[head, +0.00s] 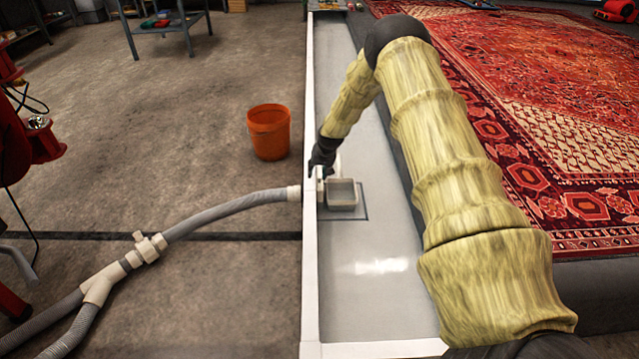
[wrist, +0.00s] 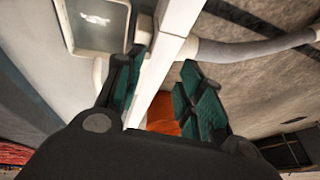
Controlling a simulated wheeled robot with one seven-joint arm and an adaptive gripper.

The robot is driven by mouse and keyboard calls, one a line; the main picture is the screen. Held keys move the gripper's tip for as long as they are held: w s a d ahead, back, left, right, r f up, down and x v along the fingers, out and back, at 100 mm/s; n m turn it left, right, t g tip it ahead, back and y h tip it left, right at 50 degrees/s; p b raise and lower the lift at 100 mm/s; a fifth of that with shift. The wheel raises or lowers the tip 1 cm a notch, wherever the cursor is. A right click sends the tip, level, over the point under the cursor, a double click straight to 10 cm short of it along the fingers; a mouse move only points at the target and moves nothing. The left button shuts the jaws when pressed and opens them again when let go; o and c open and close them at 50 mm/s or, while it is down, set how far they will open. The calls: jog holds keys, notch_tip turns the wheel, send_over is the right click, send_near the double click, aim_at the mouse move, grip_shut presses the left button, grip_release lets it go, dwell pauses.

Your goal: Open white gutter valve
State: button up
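My gripper (head: 319,166) is low over the white gutter wall (head: 309,100), near where a grey hose (head: 225,207) meets it. A small white fitting (head: 320,183) shows on the wall just below my fingers, partly hidden. In the wrist view my gripper (wrist: 160,68) is open, with teal-padded fingers spread on either side of the white wall rim (wrist: 178,25). A white pipe piece (wrist: 144,28) is beside the left finger. A cream valve-like fitting with a knob (head: 147,246) sits on the hose on the floor, away from my gripper. Which one is the gutter valve I cannot tell.
A grey drain box (head: 342,196) stands inside the gutter, right of my gripper. An orange bucket (head: 269,131) is on the floor to the left. A red patterned rug (head: 540,100) lies on the right. The floor between bucket and table (head: 160,22) is clear.

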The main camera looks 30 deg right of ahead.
jog(key=b, duration=0.1)
send_near(320, 170)
jog(key=shift+m, duration=0.3)
jog(key=shift+b+x, duration=1.95)
jog(key=shift+x, duration=3.6)
grip_shut()
